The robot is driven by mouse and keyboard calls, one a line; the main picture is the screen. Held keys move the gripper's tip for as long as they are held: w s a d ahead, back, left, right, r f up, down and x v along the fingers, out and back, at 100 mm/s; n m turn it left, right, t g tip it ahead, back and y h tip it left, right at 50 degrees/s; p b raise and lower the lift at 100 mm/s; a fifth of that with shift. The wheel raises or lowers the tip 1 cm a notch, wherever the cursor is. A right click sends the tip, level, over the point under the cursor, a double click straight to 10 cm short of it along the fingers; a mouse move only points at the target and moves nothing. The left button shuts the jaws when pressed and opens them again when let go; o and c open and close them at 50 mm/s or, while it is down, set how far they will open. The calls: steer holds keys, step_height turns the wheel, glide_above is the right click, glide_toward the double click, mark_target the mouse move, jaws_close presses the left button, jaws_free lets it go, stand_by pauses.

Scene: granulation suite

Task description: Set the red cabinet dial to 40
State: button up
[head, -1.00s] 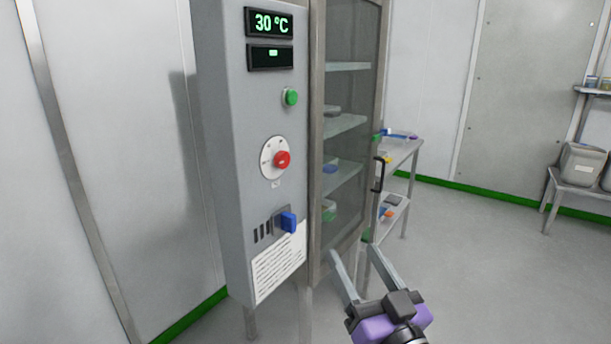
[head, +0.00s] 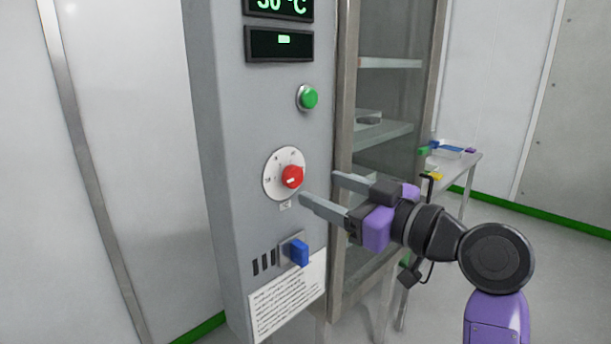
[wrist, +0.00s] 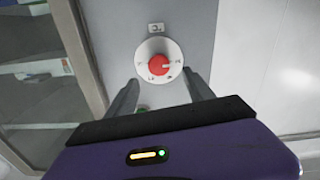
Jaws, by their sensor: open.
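The red dial (head: 291,177) sits on a round white scale plate (head: 271,184) on the front of the grey control panel (head: 232,130). It also shows in the wrist view (wrist: 158,65), ahead of and between my fingertips. The scale marks are too small to read surely. My gripper (head: 318,188) is open and empty, just right of the dial and apart from it; its two fingers show in the wrist view (wrist: 165,88). The upper display (head: 279,7) is partly cut off and shows 30 °C.
A green button (head: 308,97) is above the dial and a blue switch (head: 298,252) below it. The glass cabinet door (head: 395,95) stands right of the panel, behind my gripper. A side table (head: 462,163) holds small items further right.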

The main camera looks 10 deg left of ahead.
mark_target(296, 177)
steer(key=x, duration=0.7)
steer(key=shift+w+a, duration=0.2)
steer(key=shift+c, duration=0.2)
jaws_close()
